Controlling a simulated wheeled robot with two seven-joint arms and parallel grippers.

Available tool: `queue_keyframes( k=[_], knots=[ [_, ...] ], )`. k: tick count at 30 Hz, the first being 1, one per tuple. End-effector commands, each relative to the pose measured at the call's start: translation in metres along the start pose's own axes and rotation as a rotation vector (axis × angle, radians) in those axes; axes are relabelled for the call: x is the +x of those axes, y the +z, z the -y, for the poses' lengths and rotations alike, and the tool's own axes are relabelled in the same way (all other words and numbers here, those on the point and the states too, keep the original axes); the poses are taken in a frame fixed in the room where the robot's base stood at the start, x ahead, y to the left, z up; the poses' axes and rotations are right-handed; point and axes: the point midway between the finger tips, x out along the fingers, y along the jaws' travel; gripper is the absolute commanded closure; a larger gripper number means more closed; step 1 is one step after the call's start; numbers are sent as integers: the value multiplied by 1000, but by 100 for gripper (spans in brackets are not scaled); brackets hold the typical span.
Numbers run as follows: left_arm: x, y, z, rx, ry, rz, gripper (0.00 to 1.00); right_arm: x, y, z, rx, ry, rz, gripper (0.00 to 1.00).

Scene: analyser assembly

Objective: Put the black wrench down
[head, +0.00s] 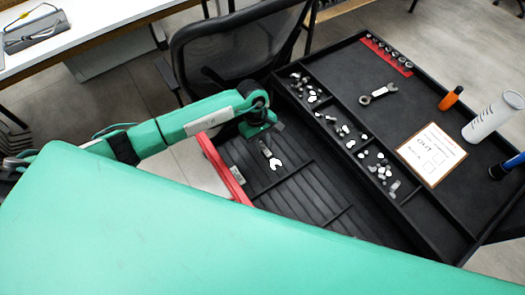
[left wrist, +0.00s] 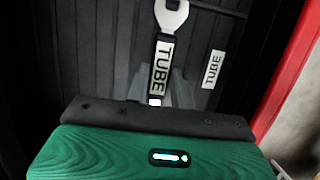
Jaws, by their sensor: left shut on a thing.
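The black wrench (head: 267,150) has a pale open-ended head and a dark handle. In the left wrist view its handle (left wrist: 162,65) carries a white TUBE label, and its open end points away from me. My left gripper (head: 263,130) is shut on the handle's near end, over the dark ribbed drawer (head: 305,195). A second TUBE label (left wrist: 213,68) lies on the drawer floor, to the right of the wrench. I cannot tell whether the wrench touches the floor. My right gripper is in neither view.
The drawer has a red front edge (head: 226,168). A black chair (head: 235,45) stands behind.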

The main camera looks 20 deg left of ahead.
Motion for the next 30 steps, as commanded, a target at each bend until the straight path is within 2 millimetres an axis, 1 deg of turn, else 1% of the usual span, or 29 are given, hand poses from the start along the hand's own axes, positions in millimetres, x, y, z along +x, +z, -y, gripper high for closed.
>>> queue_keyframes(
  k=[1, 3, 8, 15, 18, 25, 29, 30],
  knots=[
    [10, -2, 1, -4, -3, 4, 100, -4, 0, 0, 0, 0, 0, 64],
    [20, -5, 0, -2, -1, 2, 100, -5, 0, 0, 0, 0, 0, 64],
    [33, -9, 0, -1, 0, 1, 100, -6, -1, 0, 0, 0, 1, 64],
    [63, -17, 0, -1, -1, 2, 100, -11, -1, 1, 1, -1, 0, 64],
    [69, -19, 0, 0, 0, 1, 100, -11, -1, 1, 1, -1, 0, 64],
    [69, -19, 0, 1, 1, 0, 100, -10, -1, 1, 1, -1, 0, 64],
    [73, -21, 0, 1, 1, -1, 100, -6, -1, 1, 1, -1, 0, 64],
    [71, -20, 0, 1, 1, 0, 71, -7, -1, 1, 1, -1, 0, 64]
  ],
)
